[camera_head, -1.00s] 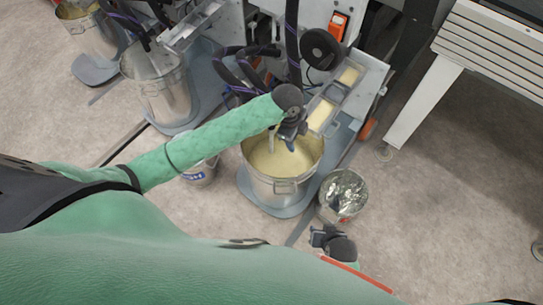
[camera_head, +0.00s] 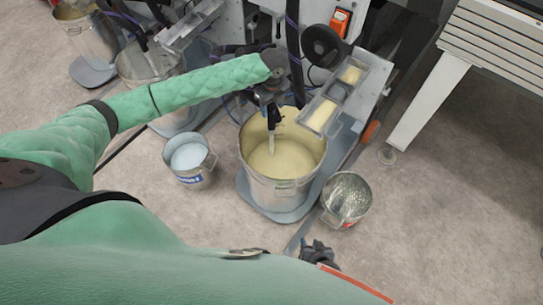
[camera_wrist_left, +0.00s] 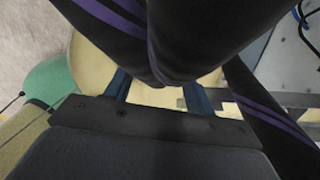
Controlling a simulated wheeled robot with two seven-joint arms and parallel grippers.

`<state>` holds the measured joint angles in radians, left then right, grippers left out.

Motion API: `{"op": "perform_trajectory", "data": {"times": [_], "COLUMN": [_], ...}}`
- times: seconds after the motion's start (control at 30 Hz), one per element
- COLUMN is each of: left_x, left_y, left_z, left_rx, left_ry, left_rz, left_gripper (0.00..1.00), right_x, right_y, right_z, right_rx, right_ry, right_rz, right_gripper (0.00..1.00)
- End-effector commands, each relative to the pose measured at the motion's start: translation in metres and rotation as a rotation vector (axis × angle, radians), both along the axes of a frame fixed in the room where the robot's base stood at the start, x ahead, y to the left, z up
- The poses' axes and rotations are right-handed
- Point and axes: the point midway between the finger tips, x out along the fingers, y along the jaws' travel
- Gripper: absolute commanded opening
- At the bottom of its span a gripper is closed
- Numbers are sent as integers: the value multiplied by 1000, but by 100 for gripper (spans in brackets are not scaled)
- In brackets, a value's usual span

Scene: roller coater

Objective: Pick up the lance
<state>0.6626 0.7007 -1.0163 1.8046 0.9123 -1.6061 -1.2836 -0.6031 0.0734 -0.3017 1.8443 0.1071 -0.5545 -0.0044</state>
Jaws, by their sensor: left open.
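The lance (camera_head: 271,145) shows in the head view as a thin pale tube with a dark upper part. It stands nearly upright in a large metal pot (camera_head: 246,172) of cream-coloured liquid. My left gripper (camera_head: 269,98) is above the pot at the lance's upper end, partly hiding it. In the left wrist view its two blue fingers (camera_wrist_left: 157,92) are apart. A thick dark hose (camera_wrist_left: 165,35) with purple stripes fills the space before and between them. Whether the fingers touch it I cannot tell. My right gripper (camera_head: 318,252) is low, near the bottom of the head view, its jaws unclear.
A small bucket (camera_head: 209,160) of pale liquid stands left of the pot, and a small, mostly empty bucket (camera_head: 357,209) stands right. Open floor lies to the right.

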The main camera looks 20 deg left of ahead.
Motion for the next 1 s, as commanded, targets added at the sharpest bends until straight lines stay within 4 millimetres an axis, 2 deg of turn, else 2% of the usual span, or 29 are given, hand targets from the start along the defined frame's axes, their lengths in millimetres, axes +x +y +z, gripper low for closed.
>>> {"op": "perform_trajectory", "data": {"times": [0.17,0.5,0.77,1.0], "left_x": [0,1,1,1], "left_y": [1,4,4,4], "left_z": [-12,-53,-56,-56], "left_rx": [-1,0,-1,-1], "left_ry": [1,1,0,-1], "left_rz": [0,1,0,1], "left_gripper": [54,54,54,7], "right_x": [0,0,0,-1], "right_y": [0,0,1,1], "right_z": [0,-2,-1,-2], "right_rx": [0,0,2,1], "right_ry": [0,0,-1,0], "right_rz": [0,0,0,0], "right_gripper": [36,36,36,36]}}
